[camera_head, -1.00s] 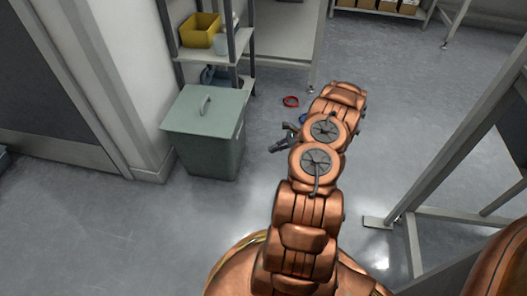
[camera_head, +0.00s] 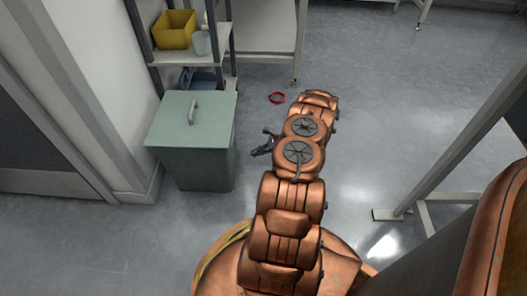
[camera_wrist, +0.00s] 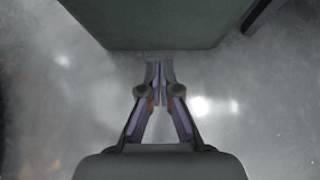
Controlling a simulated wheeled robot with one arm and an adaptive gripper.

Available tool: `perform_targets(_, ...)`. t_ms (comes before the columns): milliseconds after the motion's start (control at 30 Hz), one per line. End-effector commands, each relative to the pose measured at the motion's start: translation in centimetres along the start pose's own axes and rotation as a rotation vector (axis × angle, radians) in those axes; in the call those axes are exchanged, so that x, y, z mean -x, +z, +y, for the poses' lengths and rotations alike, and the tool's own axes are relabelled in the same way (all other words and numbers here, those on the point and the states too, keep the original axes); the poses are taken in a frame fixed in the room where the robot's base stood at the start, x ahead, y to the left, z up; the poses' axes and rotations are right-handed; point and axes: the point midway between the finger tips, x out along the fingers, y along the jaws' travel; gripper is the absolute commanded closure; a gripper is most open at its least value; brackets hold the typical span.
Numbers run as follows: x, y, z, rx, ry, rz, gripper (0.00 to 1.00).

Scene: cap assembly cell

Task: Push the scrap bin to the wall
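The scrap bin (camera_head: 195,165) is a grey-green box with a flat lid and a grey handle. It stands upright on the floor just right of the white wall (camera_head: 110,80) and its corner, in front of a shelf rack. My gripper (camera_head: 257,150) is low, just right of the bin in the head view, with a small gap seeming to remain. In the wrist view the bin (camera_wrist: 160,25) fills the top middle. My gripper's fingertips (camera_wrist: 158,75) are together with nothing visible between them, close to the bin's edge; I cannot tell whether they touch it.
The shelf rack (camera_head: 188,57) behind the bin holds a yellow bin (camera_head: 174,30) and a pale container (camera_head: 201,43). A red ring (camera_head: 277,97) lies on the floor. A grey metal frame (camera_head: 450,160) stands at the right. Floor in front of the bin is clear.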

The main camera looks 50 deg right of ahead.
Motion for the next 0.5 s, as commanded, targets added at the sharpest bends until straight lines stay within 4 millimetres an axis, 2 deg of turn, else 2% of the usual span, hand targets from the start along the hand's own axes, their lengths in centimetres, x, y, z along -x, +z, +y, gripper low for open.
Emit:
perform_targets(33,-1.0,-0.1,0.0,0.001,0.002,0.000,1.00)
perform_targets(200,-3.6,0.3,0.0,0.003,0.000,0.002,1.00)
perform_targets(500,-6.6,0.8,-0.1,0.002,-0.004,0.002,1.00)
